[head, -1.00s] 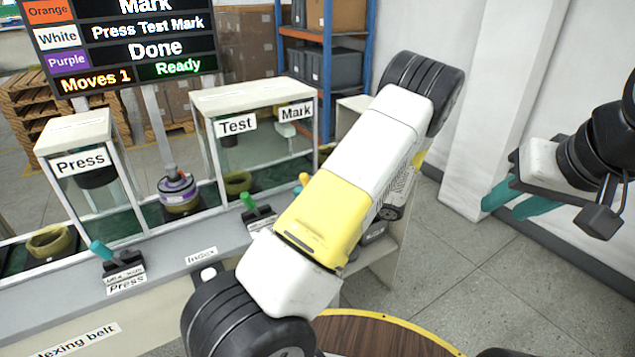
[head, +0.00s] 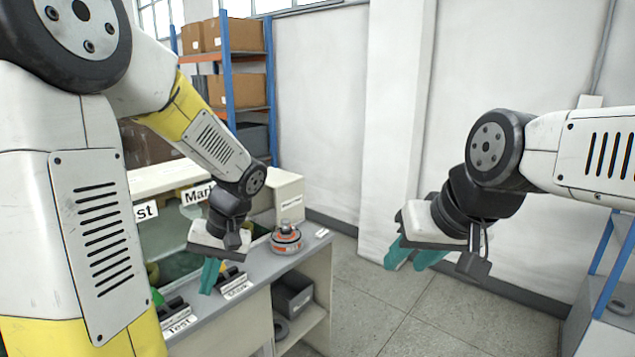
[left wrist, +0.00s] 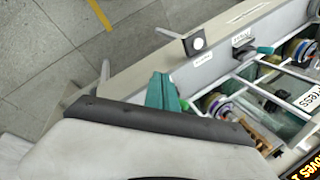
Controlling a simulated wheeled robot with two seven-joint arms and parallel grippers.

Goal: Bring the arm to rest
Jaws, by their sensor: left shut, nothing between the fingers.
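My left gripper (head: 209,276) is shut and empty. Its teal fingers point down in front of the bench's Mark station, close to the Mark label and lever; I cannot tell if they touch anything. In the left wrist view its fingers (left wrist: 163,93) are together, with the bench front and floor beyond. My left arm fills the left side of the head view. My right gripper (head: 412,257) hangs over the floor at the right, its teal fingers apart with nothing between them.
The bench (head: 235,312) carries glass-sided stations. An orange-banded hub motor (head: 287,240) sits at its right end, near my left gripper. A grey bin (head: 292,296) is on the shelf below. The floor (head: 385,310) right of the bench is clear.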

